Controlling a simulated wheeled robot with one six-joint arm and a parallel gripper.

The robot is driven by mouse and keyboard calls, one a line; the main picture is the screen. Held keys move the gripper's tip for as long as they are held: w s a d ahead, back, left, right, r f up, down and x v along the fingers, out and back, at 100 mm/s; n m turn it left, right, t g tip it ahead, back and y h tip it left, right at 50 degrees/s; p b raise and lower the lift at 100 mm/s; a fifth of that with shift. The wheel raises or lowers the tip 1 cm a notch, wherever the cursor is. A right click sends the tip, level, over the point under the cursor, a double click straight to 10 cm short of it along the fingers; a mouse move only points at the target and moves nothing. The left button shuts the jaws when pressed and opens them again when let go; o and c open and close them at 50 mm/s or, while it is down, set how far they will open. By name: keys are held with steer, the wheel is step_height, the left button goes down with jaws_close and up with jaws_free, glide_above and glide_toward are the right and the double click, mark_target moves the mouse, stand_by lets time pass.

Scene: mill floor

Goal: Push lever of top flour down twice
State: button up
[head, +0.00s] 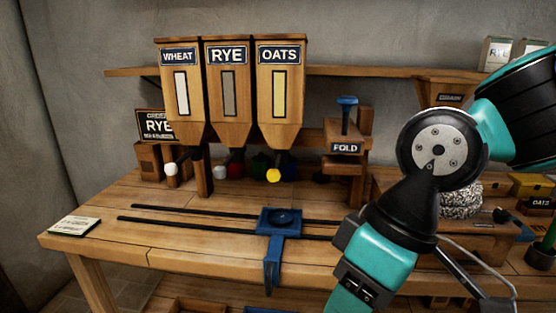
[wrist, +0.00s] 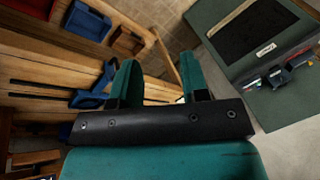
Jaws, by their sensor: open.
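Three wooden hoppers stand side by side in the head view: WHEAT (head: 195,105), RYE (head: 212,105) and OATS (head: 291,105). My gripper (wrist: 160,75) is open and empty in the wrist view, apart from the levers. Its fingertips are not clear in the head view.
A blue slide carriage (head: 280,218) sits on two dark rails on the wooden bench (head: 180,258). A FOLD press (head: 345,147) with a blue handle stands right of the hoppers. A booklet (head: 75,226) lies at the left. A grey-green cabinet (wrist: 275,115) shows in the wrist view.

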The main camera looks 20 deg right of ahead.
jaws_close()
stand_by(1.7)
